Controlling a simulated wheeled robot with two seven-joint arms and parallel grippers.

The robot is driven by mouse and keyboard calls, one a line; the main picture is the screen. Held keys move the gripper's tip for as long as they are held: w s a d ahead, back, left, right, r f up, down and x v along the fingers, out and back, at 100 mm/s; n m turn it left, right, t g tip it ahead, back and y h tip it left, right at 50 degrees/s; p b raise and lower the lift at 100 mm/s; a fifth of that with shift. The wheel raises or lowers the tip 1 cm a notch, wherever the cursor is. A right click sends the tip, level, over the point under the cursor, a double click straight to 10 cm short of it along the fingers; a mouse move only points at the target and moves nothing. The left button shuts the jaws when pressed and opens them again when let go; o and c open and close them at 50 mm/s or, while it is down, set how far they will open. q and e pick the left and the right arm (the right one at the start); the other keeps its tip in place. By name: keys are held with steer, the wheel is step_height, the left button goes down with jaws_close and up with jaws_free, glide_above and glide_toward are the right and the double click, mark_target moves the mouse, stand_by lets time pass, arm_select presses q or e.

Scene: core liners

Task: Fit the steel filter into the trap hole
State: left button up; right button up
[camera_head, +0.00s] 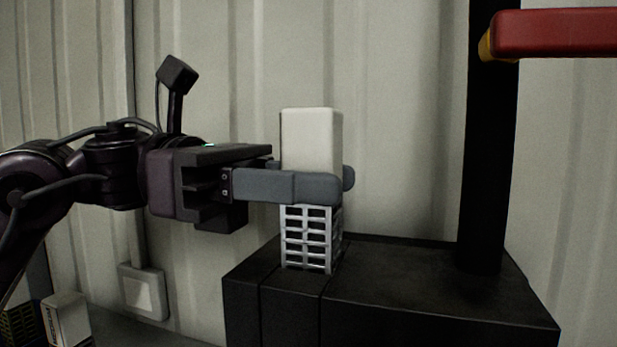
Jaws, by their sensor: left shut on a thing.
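The steel filter (308,240) is a silver open-grid cage with a pale block-shaped upper part (312,138). My left gripper (318,187) comes in from the left and is shut around the pale upper part, with the cage hanging below the fingers. The filter looks upright. Its lower end shows against the top of a black box (430,280); I cannot tell whether it touches the box or hangs above it. I see no trap hole; any opening under or behind the cage is hidden. My right gripper is not in view.
A black post (488,150) rises from the right part of the box, and a red bar (560,33) extends right near its top. A ribbed pale wall (400,110) stands close behind. A white wall box (143,292) and a small carton (68,320) are at lower left.

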mark_target(300, 249)
arm_select(q)
steer(key=shift+f+b, duration=2.25)
steer(key=shift+f, duration=0.3)
steer(key=o, duration=1.1)
steer(key=shift+d, duration=0.1)
steer(key=shift+w+a+f, duration=0.15)
steer(key=shift+w+a, duration=0.05)
steer(key=shift+a, duration=0.2)
steer(key=shift+r+b+v, duration=0.2)
steer(key=shift+b+v, duration=0.95)
steer(key=shift+v, duration=2.45)
